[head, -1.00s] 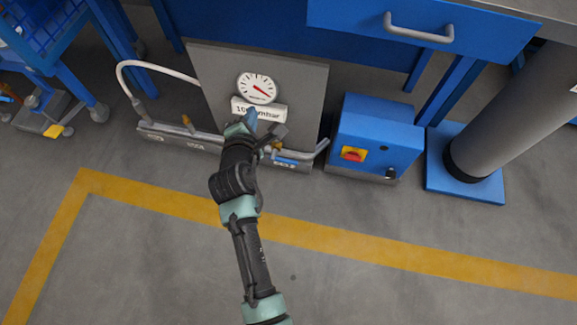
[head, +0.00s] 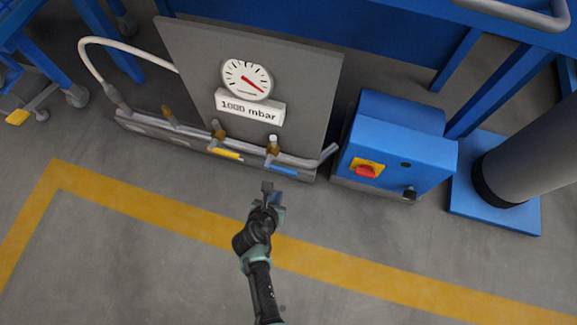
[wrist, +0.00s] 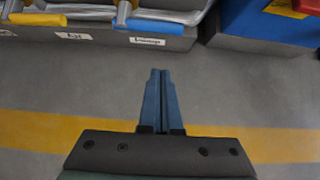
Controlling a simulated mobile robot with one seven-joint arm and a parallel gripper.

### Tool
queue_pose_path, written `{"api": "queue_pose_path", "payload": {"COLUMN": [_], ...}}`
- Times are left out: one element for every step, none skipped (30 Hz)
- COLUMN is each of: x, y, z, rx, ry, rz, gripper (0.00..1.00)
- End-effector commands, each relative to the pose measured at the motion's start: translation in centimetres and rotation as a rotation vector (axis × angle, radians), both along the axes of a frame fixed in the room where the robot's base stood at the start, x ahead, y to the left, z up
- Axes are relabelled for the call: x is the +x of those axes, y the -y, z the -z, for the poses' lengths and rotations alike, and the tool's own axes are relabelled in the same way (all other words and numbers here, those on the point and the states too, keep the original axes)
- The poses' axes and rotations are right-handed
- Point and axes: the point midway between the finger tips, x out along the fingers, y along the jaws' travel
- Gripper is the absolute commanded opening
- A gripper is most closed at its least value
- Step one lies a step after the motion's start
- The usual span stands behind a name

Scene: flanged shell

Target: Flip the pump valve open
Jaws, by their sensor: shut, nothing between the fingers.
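A pipe (head: 190,128) with several valves runs along the foot of a grey panel. One valve has a yellow handle (head: 226,154) and another a blue handle (head: 284,170); both handles lie roughly along the pipe. In the wrist view the yellow handle (wrist: 38,19) is at the top left and the blue handle (wrist: 150,25) at top centre. Labels sit on the base below, too small to read surely, so I cannot tell which is the pump valve. My gripper (head: 272,190) is shut and empty, apart from the valves, in front of the blue handle; its fingers (wrist: 158,73) meet.
The grey panel (head: 300,75) carries a round gauge (head: 246,79) and a "1000 mbar" display (head: 249,107). A blue box (head: 400,150) with a red-and-yellow switch (head: 367,170) stands to the right. The floor in front, with a yellow line (head: 150,210), is clear.

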Motion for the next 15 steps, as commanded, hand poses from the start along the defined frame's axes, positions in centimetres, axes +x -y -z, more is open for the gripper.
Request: {"api": "queue_pose_path", "payload": {"x": [0.0,0.0,0.0,0.0,0.0,0.0,0.0,0.0,0.0,0.1,0.2,0.3,0.4,0.6,0.9], "y": [0.0,0.0,0.0,0.0,0.0,0.0,0.0,0.0,0.0,0.0,0.1,0.1,0.2,0.2,0.3], "z": [0.0,0.0,0.0,0.0,0.0,0.0,0.0,0.0,0.0,0.1,0.3,0.5,0.7,1.0,1.4], "rx": [0.000,0.000,0.000,0.000,0.000,0.001,0.001,0.001,0.001,0.001,0.001,0.002,0.002,0.002,0.000], "ry": [-0.001,-0.001,0.000,0.000,0.000,0.000,0.000,0.000,0.000,0.000,0.000,0.002,0.002,0.002,0.002], "rz": [-0.001,-0.001,0.000,0.000,0.000,0.001,0.001,0.001,0.001,0.002,0.002,0.002,0.002,0.002,0.003], "gripper": [0.00,0.00,0.00,0.00,0.00,0.00,0.00,0.00,0.00,0.00,0.00,0.00,0.00,0.00,0.00]}}
